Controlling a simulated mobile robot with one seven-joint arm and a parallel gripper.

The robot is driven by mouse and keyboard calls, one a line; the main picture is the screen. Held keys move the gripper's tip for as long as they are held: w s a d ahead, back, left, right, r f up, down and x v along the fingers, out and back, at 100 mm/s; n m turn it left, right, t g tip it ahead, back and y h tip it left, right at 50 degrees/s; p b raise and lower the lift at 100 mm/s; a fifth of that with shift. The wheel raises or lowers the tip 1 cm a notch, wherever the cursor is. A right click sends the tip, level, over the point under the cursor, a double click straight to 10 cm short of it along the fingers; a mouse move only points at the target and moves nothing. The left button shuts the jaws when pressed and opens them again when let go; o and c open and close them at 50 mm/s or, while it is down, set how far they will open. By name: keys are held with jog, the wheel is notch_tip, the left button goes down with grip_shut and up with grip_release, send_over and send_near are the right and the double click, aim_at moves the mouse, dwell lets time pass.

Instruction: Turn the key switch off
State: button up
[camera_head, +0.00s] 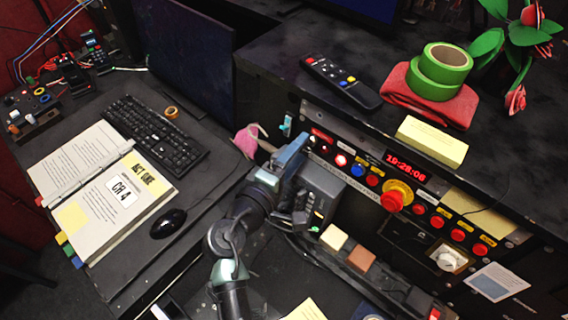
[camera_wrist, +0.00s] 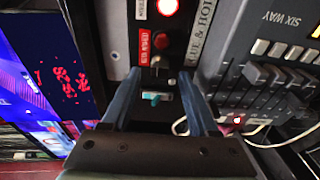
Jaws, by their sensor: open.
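A small teal piece that looks like the key of the key switch (camera_wrist: 153,97) shows between my fingers in the wrist view. It also shows at the left end of the button panel in the head view (camera_head: 286,126). My gripper (camera_wrist: 160,76) is open, with one finger on each side of the teal piece and a gap to both. In the head view my gripper (camera_head: 296,144) reaches up to the panel's left end and hides part of it. I cannot tell which position the key is turned to.
The button panel (camera_head: 375,168) carries lit red lamps, a blue button and a large red mushroom button (camera_head: 394,200) on yellow. A grey slider box (camera_head: 322,190) stands close to my gripper's right. A pink object (camera_head: 246,140) is to its left. The desk holds a keyboard (camera_head: 152,137).

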jog(key=b+v, duration=0.3)
jog(key=v, duration=0.9)
jog(key=shift+s+a, duration=0.2)
jog(key=shift+s, duration=0.05)
jog(key=w+d+r+m+t+y, duration=0.1)
jog(key=w+r+m+t, duration=0.15)
jog(key=r, duration=0.55)
jog(key=w+d+r+m+t+y, duration=0.1)
jog(key=w+r+m+y, duration=0.15)
jog(key=r, duration=0.65)
jog(key=w+d+r+m+t, duration=0.1)
jog(key=w+r+m+t, duration=0.15)
jog(key=r, duration=0.55)
jog(key=s+d+r+m+t+y, duration=0.1)
jog(key=s+r, duration=0.4)
jog(key=r, duration=0.6)
jog(key=s+d+r+m+t+y, duration=0.2)
jog(key=s+r+m+t+y, duration=0.1)
jog(key=r, duration=0.7)
jog(key=s+m+t, duration=0.1)
jog(key=s+t, duration=0.1)
jog(key=t, duration=0.1)
jog(key=shift+r, duration=0.4)
jog(key=shift+d, duration=0.1)
